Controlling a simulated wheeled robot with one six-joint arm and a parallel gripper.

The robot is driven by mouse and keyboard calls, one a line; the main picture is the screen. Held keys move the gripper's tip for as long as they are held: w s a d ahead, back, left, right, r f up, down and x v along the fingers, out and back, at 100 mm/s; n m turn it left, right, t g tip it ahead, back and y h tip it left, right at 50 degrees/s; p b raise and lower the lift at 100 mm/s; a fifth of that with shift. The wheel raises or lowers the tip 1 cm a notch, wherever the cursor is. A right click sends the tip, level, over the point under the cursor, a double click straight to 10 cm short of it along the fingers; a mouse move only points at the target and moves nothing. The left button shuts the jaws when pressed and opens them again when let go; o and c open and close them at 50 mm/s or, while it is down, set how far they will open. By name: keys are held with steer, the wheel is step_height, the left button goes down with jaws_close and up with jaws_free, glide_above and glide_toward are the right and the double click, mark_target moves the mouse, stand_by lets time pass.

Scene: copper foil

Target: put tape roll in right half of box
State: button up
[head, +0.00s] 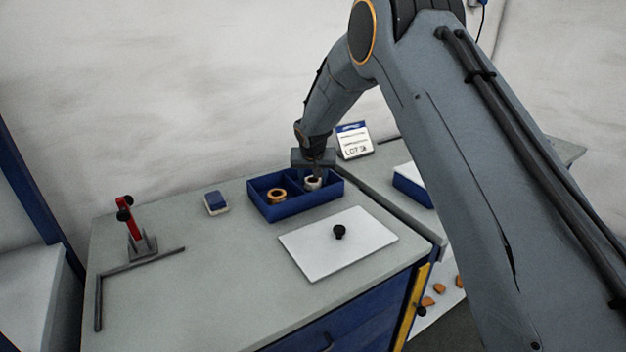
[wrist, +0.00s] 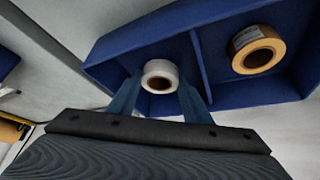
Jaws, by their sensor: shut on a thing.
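The blue box (head: 292,210) stands on the bench with a divider across it; it also shows in the wrist view (wrist: 140,48). My gripper (head: 314,177) points down over the right half and is shut on a white tape roll (head: 312,184). In the wrist view the white roll (wrist: 160,77) sits between the two blue fingers, with its hole facing the camera. It is at or inside the right compartment; I cannot tell whether it touches the floor. A tan tape roll (head: 276,196) lies in the left half, and also shows in the wrist view (wrist: 257,50).
A white board with a black knob (head: 318,255) lies in front of the box. A blue and white block (head: 216,203) is to its left. A red clamp (head: 130,222) and a black angle bar (head: 98,300) are farther left. A LOT sign (head: 354,142) stands behind right.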

steer(key=shift+f, duration=0.4)
steer(key=shift+f, duration=0.15)
steer(key=o, duration=0.8)
steer(key=shift+s+r, duration=0.1)
steer(key=shift+r, duration=0.4)
steer(key=b+v, duration=0.3)
steer(key=v, duration=0.8)
steer(key=s+d+f+g, duration=0.3)
steer(key=s+d, duration=1.4)
steer(key=s, duration=0.2)
steer(key=s+d+f+g, duration=0.1)
steer(key=s+d, duration=0.2)
steer(key=s, duration=0.7)
steer(key=s+d+f+g, duration=0.1)
steer(key=s+d+f, duration=0.1)
steer(key=s, duration=0.7)
steer(key=shift+s+d+f+m, duration=0.2)
steer(key=shift+s+d+m, duration=0.15)
steer(key=shift+d, duration=0.35)
